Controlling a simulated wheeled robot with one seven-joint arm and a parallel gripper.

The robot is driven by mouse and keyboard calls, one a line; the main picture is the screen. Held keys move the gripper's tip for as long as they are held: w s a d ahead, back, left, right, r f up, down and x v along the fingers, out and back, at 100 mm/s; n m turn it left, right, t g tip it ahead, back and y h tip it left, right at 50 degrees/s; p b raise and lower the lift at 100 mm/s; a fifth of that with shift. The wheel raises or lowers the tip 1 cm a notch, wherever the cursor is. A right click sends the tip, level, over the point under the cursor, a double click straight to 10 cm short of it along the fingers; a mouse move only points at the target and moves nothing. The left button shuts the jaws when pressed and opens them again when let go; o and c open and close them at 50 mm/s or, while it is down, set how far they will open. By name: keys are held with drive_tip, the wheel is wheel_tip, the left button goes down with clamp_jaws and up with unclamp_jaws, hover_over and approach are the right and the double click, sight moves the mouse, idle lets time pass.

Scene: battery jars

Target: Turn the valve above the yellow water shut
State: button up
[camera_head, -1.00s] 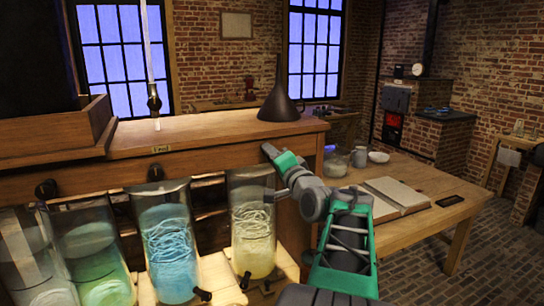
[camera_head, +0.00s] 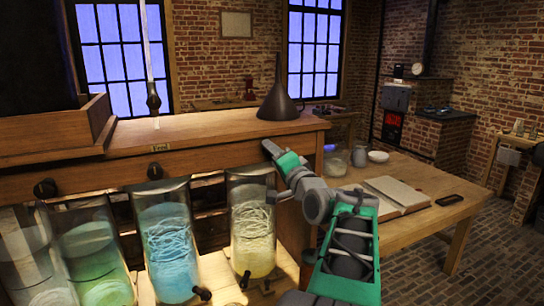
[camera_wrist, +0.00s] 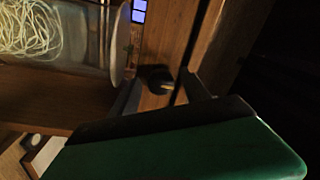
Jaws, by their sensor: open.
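The jar of yellow water (camera_head: 253,228) stands at the right end of the row of jars, with pale coils inside; it also shows in the wrist view (camera_wrist: 30,32). My gripper (camera_head: 268,147) is at the wooden rail just above and right of this jar. In the head view it hides the valve there. In the wrist view a dark round knob, seemingly that valve (camera_wrist: 154,77), lies between the fingertips of my open gripper (camera_wrist: 160,92). I cannot tell whether the fingers touch it, nor how its handle is turned.
Dark valves (camera_head: 45,188) and (camera_head: 155,171) sit on the rail (camera_head: 100,177) above other jars. A blue jar (camera_head: 170,245) and green jars (camera_head: 95,260) stand left. A dark funnel (camera_head: 279,103) stands on top. A side table (camera_head: 425,220) holds an open book (camera_head: 397,193).

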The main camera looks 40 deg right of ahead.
drive_tip(key=b+v, duration=0.1)
drive_tip(key=v, duration=0.5)
drive_tip(key=shift+s, duration=0.25)
drive_tip(key=shift+a, duration=0.2)
